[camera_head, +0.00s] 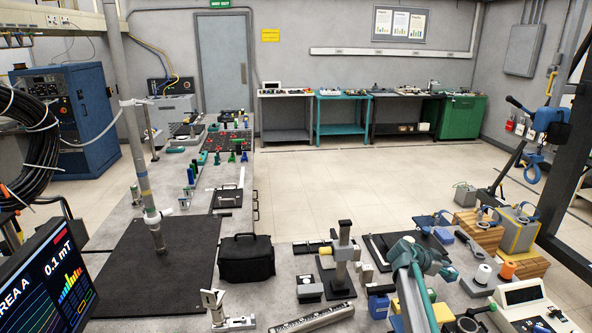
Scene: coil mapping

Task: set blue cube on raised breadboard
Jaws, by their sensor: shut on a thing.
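I cannot pick out the blue cube with certainty. A dark board with red marks (222,147) lies on the long bench at the back left. I cannot tell whether it is the raised breadboard.
A black mat (165,282) covers the front left, with a tall grey pole (133,130) above it. A black bag (246,260), a dark upright stand (344,262) and a slotted metal bar (312,320) are nearby. The floor (345,180) beyond is clear.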

